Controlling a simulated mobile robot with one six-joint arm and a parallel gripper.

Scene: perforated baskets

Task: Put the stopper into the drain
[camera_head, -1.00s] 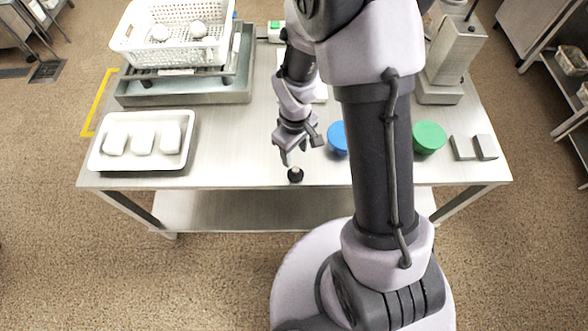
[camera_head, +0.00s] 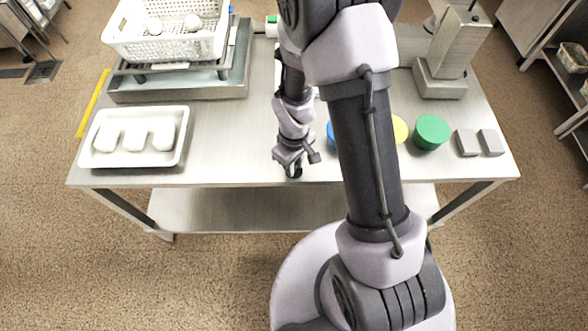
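A small black knob-like piece, likely the stopper (camera_head: 294,173), is near the table's front edge, mostly hidden by my gripper. My gripper (camera_head: 292,168) points down right at it, with its fingers around or just beside the piece. The view is too small to tell whether the fingers touch it or have closed. A shallow grey metal tray (camera_head: 180,95) stands at the back left. No drain opening can be made out in it. A dark floor grate (camera_head: 43,71) lies on the floor at the far left.
A white perforated basket (camera_head: 165,47) with white items stands on a rack over the grey tray. A white tray (camera_head: 90,150) with white blocks is at the left.

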